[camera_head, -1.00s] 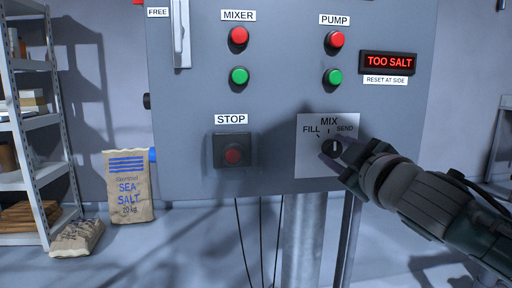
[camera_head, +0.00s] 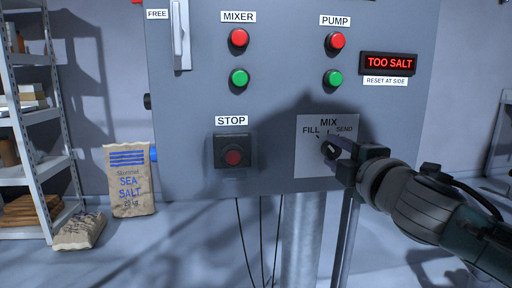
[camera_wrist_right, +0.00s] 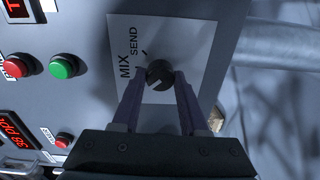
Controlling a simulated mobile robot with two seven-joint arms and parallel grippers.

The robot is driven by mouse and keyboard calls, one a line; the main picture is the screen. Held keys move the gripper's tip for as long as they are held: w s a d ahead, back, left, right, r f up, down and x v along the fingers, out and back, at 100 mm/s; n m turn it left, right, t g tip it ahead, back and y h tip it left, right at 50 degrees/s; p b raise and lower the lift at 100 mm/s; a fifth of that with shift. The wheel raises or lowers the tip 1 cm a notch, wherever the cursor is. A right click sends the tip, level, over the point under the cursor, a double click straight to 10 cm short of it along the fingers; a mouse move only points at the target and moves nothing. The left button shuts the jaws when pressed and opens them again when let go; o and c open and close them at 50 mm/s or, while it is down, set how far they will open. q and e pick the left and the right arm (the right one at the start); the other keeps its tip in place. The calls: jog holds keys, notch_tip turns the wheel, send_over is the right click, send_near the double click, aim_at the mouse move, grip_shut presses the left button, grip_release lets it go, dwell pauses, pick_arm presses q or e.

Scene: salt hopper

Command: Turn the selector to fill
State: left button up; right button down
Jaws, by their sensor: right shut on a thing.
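The selector (camera_head: 330,149) is a round black knob on a white plate (camera_head: 311,165) marked FILL, MIX and SEND, low on the grey panel. It also shows in the right wrist view (camera_wrist_right: 159,72), with a pale mark that looks tilted to the FILL side of MIX. My right gripper (camera_head: 338,149) comes in from the right and is shut on the knob. In the right wrist view its two fingers (camera_wrist_right: 157,90) lie on either side of the knob. In that view FILL is hidden. My left gripper is not in view.
The grey panel (camera_head: 270,105) also carries a STOP button (camera_head: 233,157), red and green MIXER and PUMP buttons, and a red TOO SALT display (camera_head: 389,63). A shelf (camera_head: 40,140) and a sea salt bag (camera_head: 130,180) stand at the left. A metal post (camera_head: 303,235) is below the panel.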

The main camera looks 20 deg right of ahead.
jog(key=shift+n, duration=0.3)
jog(key=shift+c, duration=2.2)
grip_release()
jog(key=shift+s, duration=0.1)
jog(key=p+v, duration=0.1)
jog(key=v, duration=0.8)
jog(key=shift+s, duration=0.35)
jog(key=shift+a+r, duration=0.1)
jog(key=shift+r, duration=0.05)
